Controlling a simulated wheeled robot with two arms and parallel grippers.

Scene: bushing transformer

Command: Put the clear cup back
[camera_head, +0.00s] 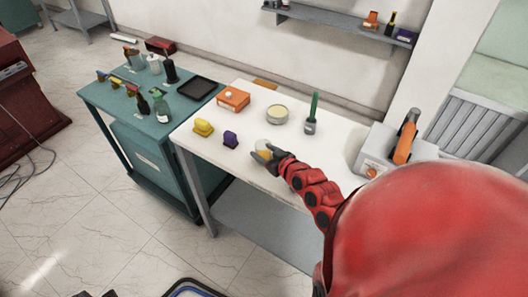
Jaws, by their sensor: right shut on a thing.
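My right gripper (268,157) is at the end of my red arm, low over the front part of the white table (315,166). It is shut on a small pale, clear-looking cup (262,150), partly covered by the dark fingers. I cannot tell whether the cup touches the tabletop. My left gripper is not in view.
A teal cabinet (150,150) with bottles adjoins on the left.

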